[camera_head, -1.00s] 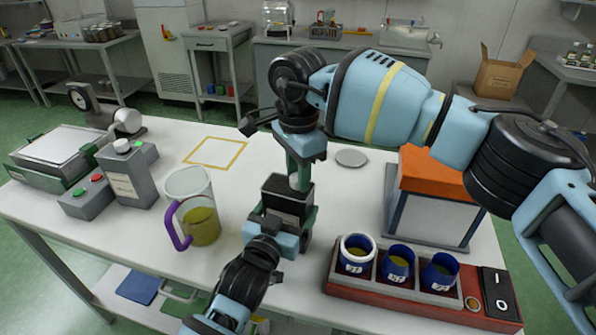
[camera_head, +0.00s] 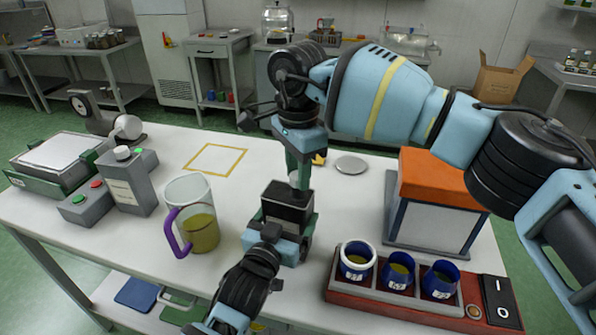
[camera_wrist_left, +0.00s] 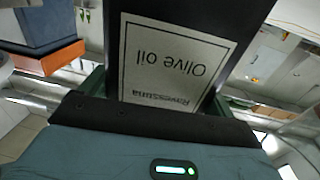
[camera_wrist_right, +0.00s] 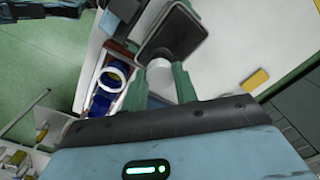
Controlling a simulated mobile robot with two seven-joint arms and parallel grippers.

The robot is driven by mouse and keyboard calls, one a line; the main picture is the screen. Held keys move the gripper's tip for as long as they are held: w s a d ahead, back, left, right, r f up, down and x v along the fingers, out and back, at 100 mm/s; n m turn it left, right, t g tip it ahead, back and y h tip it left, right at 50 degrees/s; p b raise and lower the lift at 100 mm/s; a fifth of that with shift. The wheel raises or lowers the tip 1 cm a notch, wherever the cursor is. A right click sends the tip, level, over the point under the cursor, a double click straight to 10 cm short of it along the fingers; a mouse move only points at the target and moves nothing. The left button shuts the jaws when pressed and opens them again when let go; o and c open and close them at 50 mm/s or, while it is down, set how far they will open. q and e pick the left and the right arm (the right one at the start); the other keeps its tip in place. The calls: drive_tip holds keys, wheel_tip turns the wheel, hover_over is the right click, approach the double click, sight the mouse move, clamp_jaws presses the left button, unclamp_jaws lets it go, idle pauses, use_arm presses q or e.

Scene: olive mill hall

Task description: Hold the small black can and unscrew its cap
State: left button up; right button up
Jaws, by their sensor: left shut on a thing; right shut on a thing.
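The small black can (camera_head: 288,194) stands upright above the white table, near its front edge. My left gripper (camera_head: 283,226) is shut on its body from the front. In the left wrist view the can's pale "Olive oil" label (camera_wrist_left: 175,65) shows upside down. The white cap (camera_head: 294,179) is at the top of the can. My right gripper (camera_head: 298,168) reaches down from above and is shut on the cap, which also shows between its fingers in the right wrist view (camera_wrist_right: 159,72). I cannot tell whether the cap is loose from the can.
A measuring jug (camera_head: 188,193) with a purple handle stands left of the can. A red rack (camera_head: 400,301) with blue cups is at the front right, before an orange-topped box (camera_head: 445,180). A metal disc (camera_head: 350,165) lies behind. A yellow-framed square (camera_head: 215,159) marks clear table.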

use_arm(q)
drive_tip(key=shift+f, duration=0.1)
use_arm(e)
drive_tip(key=shift+r, duration=2)
use_arm(q)
drive_tip(key=o, duration=1.6)
drive_tip(key=shift+o, duration=0.2)
drive_tip(key=v, duration=1.2)
use_arm(e)
drive_tip(key=shift+f, duration=0.75)
